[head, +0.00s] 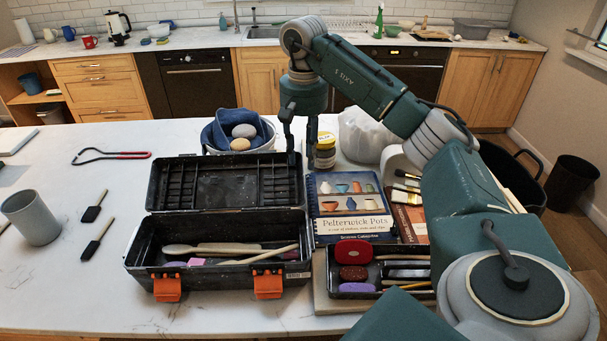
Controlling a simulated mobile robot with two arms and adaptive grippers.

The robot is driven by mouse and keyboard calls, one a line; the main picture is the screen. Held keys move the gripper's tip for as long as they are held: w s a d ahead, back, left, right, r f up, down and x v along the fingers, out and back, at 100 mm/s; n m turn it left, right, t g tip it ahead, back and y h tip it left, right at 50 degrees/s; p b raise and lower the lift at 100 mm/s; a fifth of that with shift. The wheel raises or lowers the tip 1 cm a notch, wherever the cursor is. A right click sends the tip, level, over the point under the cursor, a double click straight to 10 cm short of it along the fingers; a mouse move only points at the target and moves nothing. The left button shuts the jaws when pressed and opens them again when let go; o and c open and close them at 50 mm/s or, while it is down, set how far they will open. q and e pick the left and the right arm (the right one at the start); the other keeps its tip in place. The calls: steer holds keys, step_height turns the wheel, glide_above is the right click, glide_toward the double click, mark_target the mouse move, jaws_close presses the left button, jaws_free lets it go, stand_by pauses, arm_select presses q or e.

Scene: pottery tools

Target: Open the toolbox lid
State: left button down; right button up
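The black toolbox (138,258) stands on the white counter, with two orange latches (167,288) hanging on its front. Its lid (225,170) is swung up and back, showing the ribbed inside. Wooden tools and a pink piece lie in the box. My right gripper (300,150) points down at the lid's upper right corner, its two fingers apart. One finger overlaps the lid's edge in the picture and the other is just right of it; I cannot tell whether they touch it. My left gripper is not in view.
Right of the toolbox lie a Pelterwick Pots book (335,228) and a black tray (343,295). Behind are a bucket with a blue cloth (222,130), a yellow-lidded jar (325,152) and a white bag (362,135). Left are a grey cup (32,220) and foam brushes (96,243).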

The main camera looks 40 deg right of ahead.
arm_select(q)
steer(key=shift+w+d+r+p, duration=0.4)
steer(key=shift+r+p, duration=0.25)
steer(key=shift+p, duration=0.1)
arm_select(e)
step_height(320, 180, down, 6)
steer(key=shift+r, duration=0.1)
jaws_close()
